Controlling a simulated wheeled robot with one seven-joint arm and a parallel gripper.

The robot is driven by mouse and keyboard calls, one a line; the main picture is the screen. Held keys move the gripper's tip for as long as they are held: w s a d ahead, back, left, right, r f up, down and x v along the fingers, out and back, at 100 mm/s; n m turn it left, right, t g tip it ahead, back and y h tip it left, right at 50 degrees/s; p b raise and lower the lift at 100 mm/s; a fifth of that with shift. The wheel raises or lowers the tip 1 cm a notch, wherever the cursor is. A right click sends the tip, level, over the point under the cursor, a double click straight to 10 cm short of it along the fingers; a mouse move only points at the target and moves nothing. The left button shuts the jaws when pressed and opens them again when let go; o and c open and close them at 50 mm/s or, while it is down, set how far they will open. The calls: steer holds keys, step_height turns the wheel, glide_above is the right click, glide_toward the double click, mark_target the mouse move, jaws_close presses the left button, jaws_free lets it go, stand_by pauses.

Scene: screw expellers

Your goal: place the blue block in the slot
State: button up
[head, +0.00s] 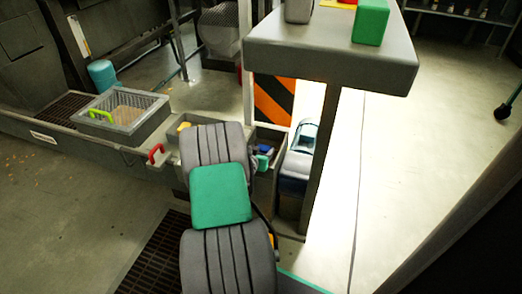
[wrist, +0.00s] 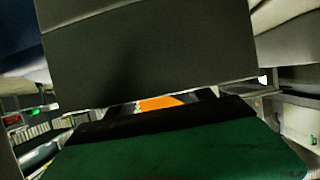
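I cannot pick out the blue block for certain. A small dark blue item (head: 265,148) shows in the head view, just right of my arm, beside a grey bin; it is too small to identify. No slot can be made out. My arm fills the middle of the head view and hides what is behind it. My gripper's fingers cannot be made out in either view. In the wrist view, a large dark panel and a dark green surface fill most of the picture, and no block shows.
A grey raised table (head: 330,48) at upper right carries a green block (head: 371,21), a grey block (head: 299,10) and red and yellow pieces. A grey basket (head: 123,107) with a green handle sits on the left ledge. Open floor lies at right.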

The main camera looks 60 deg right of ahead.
steer(key=shift+o, duration=0.5)
steer(key=shift+r, duration=0.1)
steer(key=shift+a+r+p, duration=0.5)
steer(key=shift+a+r, duration=0.15)
steer(key=shift+r, duration=0.35)
steer(key=p+v, duration=0.3)
steer(key=v, duration=0.7)
steer(key=shift+a, duration=0.3)
steer(key=shift+s+f, duration=0.1)
